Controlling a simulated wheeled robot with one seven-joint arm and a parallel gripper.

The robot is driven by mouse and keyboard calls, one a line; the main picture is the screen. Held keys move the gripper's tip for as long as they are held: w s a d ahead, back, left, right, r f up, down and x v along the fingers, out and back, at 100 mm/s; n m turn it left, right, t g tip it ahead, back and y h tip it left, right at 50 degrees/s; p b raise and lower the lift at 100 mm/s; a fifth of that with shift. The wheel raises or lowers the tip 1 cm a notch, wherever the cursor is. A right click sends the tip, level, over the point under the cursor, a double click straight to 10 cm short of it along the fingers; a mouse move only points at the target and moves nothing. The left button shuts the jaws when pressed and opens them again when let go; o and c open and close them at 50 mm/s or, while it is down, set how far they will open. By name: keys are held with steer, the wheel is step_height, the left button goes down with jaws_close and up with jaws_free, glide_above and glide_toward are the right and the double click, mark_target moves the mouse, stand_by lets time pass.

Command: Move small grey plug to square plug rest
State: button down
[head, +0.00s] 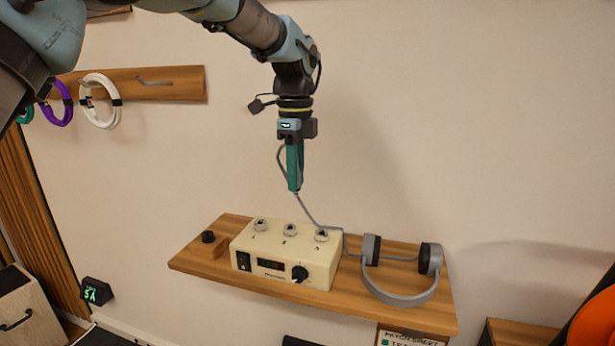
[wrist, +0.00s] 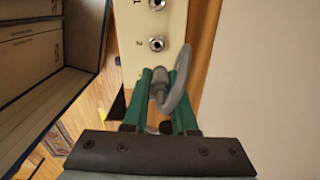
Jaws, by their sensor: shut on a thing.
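My gripper (head: 294,188) points down above the cream amp (head: 262,257), clear of its top. Its green fingers are shut on the small grey plug (wrist: 159,84), which shows between the fingertips in the wrist view; in the head view the fingers hide most of it. A grey cable (head: 308,212) runs from the plug down past socket 3 to the grey headphones (head: 405,298). A small wooden block with a dark round top (head: 208,237) stands on the shelf left of the amp; it may be the square plug rest, but I cannot tell for sure.
The amp has three sockets on top, including socket 2 (wrist: 156,44), and a switch and knob in front. The amp and headphones sit on a wooden shelf (head: 375,318). Coiled cables (head: 100,100) hang from a rail at upper left. The air above the shelf is clear.

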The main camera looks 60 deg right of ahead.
steer(key=w+a+f+m+p, duration=0.15)
steer(key=w+a, duration=0.35)
steer(key=w, duration=0.5)
steer(key=w+a+f+m+p, duration=0.1)
steer(key=w+a+f+m, duration=0.1)
steer(key=w+a, duration=0.5)
steer(key=shift+w+d+f+b, duration=0.35)
steer(key=shift+f+b, duration=0.7)
steer(key=shift+f, duration=0.45)
steer(key=shift+w+d+f+b, duration=0.35)
steer(key=shift+f+b, duration=0.75)
steer(key=shift+f, duration=0.35)
steer(key=shift+w+d+f+b, duration=0.3)
steer(key=shift+f+b, duration=0.75)
steer(key=shift+f, duration=0.45)
steer(key=c, duration=0.6)
jaws_free()
steer(key=shift+c, duration=0.2)
steer(key=shift+w, duration=0.1)
step_height(320, 180, up, 11)
steer(key=b, duration=0.2)
steer(key=shift+b, duration=0.35)
steer(key=shift+f, duration=0.1)
